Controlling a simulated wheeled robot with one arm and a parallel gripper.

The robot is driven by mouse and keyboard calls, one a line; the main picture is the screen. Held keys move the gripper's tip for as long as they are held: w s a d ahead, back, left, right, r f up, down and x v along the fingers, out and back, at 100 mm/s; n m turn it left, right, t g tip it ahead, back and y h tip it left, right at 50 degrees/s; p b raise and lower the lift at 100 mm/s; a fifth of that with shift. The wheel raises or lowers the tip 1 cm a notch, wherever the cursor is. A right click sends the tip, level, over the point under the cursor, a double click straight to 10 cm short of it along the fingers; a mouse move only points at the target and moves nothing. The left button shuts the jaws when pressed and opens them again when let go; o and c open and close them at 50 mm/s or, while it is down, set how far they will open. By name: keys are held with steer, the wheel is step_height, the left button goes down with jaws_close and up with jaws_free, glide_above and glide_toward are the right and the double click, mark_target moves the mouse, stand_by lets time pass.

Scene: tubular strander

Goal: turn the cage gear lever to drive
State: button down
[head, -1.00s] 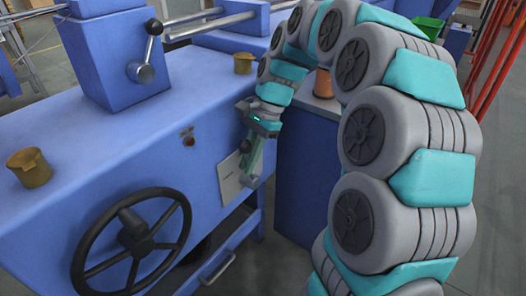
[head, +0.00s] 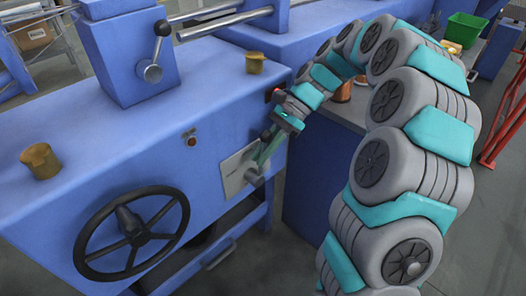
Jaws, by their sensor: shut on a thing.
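A grey plate (head: 232,182) is fixed on the front face of the blue machine. A small lever with a grey hub (head: 251,176) sits at the right part of the plate. My gripper (head: 261,163) reaches down to it from the upper right, with its fingers at the lever. The gripper is shut on the lever, and its fingers and body hide most of the handle. Any position marks on the plate are too small to read.
A black handwheel (head: 134,238) juts from the machine front at lower left. Another lever with a black knob (head: 161,28) is on the upper blue box. Brass cups (head: 255,64) stand on top.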

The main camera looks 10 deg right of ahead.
steer(key=c, duration=1.2)
jaws_free()
steer(key=shift+o, duration=0.2)
